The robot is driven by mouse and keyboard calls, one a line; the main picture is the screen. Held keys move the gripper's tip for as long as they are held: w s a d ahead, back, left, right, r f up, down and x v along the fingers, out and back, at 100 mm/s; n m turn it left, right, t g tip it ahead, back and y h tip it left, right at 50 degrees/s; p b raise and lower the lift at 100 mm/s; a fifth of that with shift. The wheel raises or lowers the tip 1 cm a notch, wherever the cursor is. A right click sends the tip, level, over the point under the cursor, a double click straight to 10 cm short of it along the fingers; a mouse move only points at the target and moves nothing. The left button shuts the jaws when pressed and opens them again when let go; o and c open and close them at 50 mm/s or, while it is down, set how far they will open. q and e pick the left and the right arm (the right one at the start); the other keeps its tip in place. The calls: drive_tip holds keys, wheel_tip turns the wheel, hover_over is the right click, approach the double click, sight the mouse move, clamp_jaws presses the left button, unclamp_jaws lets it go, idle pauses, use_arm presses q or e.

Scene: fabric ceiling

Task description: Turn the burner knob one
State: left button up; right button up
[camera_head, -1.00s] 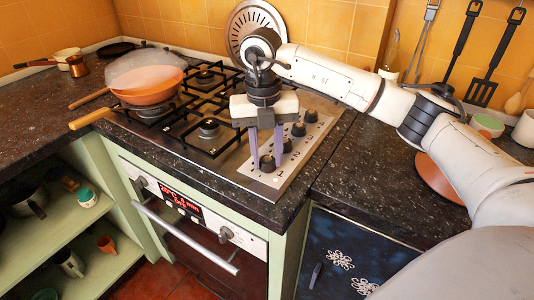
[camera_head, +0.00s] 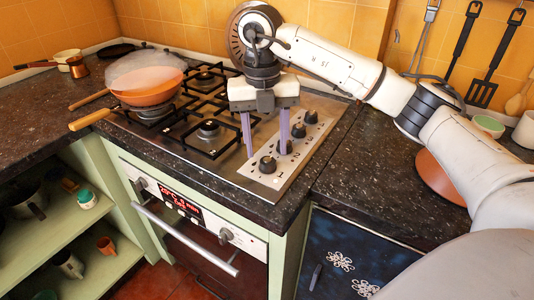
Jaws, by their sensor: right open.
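Burner knob one (camera_head: 267,165) is the small black knob nearest the front edge of the steel control strip, beside the printed number 1. My right gripper (camera_head: 266,153) hangs with its fingers down over the front end of the strip. Its two purple fingers are apart, with knob one showing just below and between the tips. The fingers do not appear to touch the knob. The angle of the knob's pointer is too small to tell. My left gripper is not in view.
The other knobs (camera_head: 298,130) run in a row behind knob one, the second close to the right finger. The black grates of the hob (camera_head: 208,128) lie to the left.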

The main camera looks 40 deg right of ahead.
wheel_tip(320, 180, up, 7)
drive_tip(key=p, duration=0.1)
drive_tip(key=shift+a+f, duration=0.15)
drive_tip(key=shift+f, duration=0.1)
idle(0.4)
